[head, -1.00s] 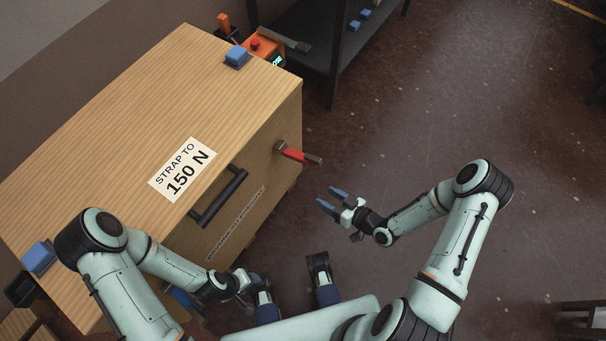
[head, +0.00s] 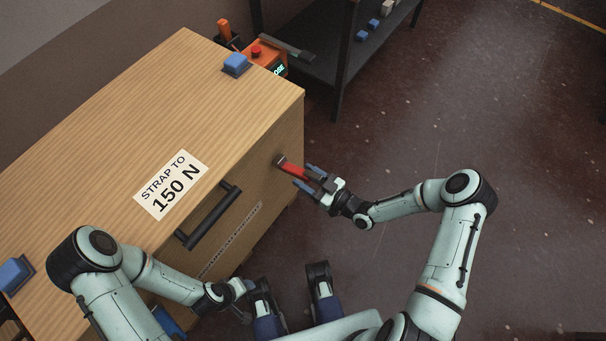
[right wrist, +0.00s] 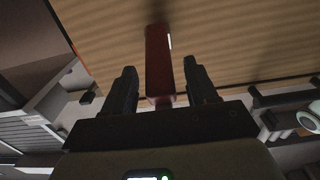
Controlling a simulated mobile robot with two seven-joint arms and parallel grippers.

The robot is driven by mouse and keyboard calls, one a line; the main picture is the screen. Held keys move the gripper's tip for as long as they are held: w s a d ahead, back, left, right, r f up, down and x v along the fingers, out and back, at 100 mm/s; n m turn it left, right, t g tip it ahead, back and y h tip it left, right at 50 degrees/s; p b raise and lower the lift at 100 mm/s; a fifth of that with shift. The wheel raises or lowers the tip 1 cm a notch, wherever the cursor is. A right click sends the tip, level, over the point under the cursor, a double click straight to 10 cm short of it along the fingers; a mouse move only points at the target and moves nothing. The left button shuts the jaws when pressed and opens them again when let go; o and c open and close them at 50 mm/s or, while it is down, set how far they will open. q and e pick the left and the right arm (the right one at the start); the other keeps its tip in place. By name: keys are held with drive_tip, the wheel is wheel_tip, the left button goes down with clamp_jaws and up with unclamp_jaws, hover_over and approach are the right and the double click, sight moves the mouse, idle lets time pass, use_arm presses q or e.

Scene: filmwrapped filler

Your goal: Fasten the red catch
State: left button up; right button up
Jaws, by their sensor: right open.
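The red catch (head: 292,168) sticks out from the front face of the wooden crate (head: 110,130), near its right end. My right gripper (head: 308,178) is open, with its blue fingertips on either side of the catch's outer end. In the right wrist view the catch (right wrist: 159,62) stands between the two dark fingers (right wrist: 160,88), with a gap on each side. My left gripper (head: 245,298) is low in the head view by the crate's front; its fingers are too small and overlapped to read.
A black handle (head: 208,216) is on the crate's front. Blue blocks (head: 236,64) sit on its top corners. An orange device with a red button (head: 262,58) stands behind the crate. A dark shelf (head: 345,60) is at the back. The floor to the right is clear.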

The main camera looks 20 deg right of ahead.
use_arm(q)
drive_tip(key=shift+w+f, duration=0.1)
drive_tip(key=shift+w, duration=0.05)
use_arm(e)
drive_tip(key=shift+x, duration=0.8)
